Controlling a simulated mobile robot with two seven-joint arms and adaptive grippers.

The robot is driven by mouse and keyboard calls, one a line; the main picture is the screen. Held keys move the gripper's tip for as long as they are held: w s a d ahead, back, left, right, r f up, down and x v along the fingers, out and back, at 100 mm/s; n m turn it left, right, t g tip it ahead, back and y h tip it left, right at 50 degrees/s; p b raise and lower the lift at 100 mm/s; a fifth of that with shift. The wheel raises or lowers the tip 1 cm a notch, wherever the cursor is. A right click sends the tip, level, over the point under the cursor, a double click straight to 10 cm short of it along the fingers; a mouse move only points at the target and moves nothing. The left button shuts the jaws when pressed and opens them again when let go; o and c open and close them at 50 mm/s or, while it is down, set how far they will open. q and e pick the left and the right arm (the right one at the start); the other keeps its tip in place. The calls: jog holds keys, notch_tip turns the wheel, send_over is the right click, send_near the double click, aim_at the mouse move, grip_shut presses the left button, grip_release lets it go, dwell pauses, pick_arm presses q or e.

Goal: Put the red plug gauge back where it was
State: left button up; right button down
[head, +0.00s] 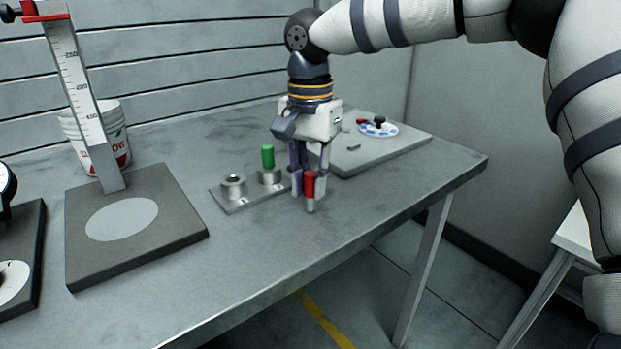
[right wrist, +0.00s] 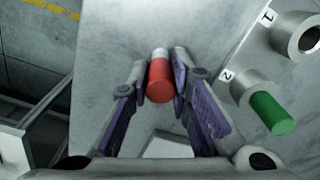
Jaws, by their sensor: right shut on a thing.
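My right gripper (head: 309,186) is shut on the red plug gauge (head: 309,184), which is roughly upright with its silver end down. The red plug gauge also shows between the fingers in the right wrist view (right wrist: 160,82). I cannot tell whether its tip touches the table. A metal holder (head: 238,205) lies just left of the gripper. Its socket 1 (right wrist: 297,35) is empty. Its socket 2 (right wrist: 240,88) holds a green plug gauge (right wrist: 271,113), also visible in the head view (head: 267,157). My left gripper is not in view.
A grey plate (head: 375,158) with a small blue-and-white dial lies behind the gripper to the right. A height gauge on a dark base (head: 180,222) stands left, with a white bucket (head: 118,140) behind it. The table (head: 250,265) is bare in front, with its edge close.

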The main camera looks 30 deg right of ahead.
aim_at(311, 173)
jog(key=c, duration=1.5)
grip_release()
jog(key=shift+f, duration=0.15)
jog(key=shift+o, duration=0.2)
notch_tip(311, 173, up, 12)
jog(key=shift+r, duration=0.2)
